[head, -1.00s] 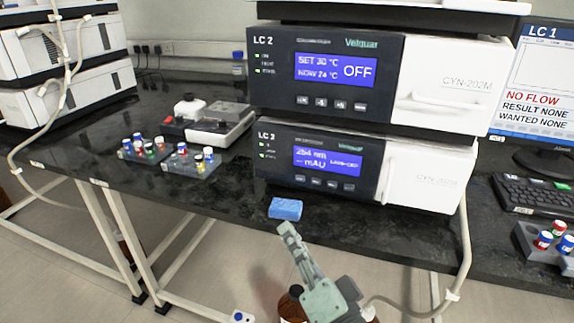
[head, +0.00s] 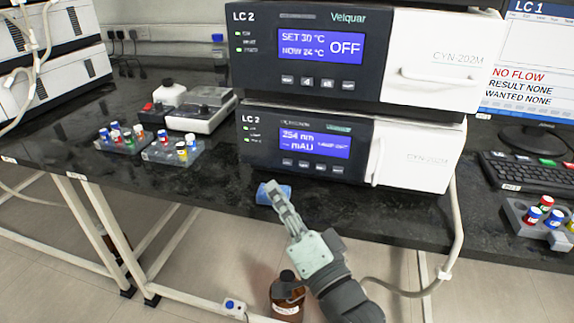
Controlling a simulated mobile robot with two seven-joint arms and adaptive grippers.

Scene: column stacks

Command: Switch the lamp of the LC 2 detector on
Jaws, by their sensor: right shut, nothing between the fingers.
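The LC 2 detector (head: 262,143) is the lower box of the stack on the black bench. Its blue display (head: 315,145) reads "254 nm" and "-- mAU", with a small line beside it too fine to read surely. A row of small buttons (head: 305,164) lies below the display, and small green lights show at its left. My left gripper is not in view.
The upper LC 2 unit (head: 262,45) shows "SET 30 °C" and "OFF". Vial racks (head: 165,157) and a grey-white device (head: 200,118) stand left. A keyboard (head: 525,168) and another vial rack (head: 517,210) are right. A brown bottle (head: 287,300) stands below.

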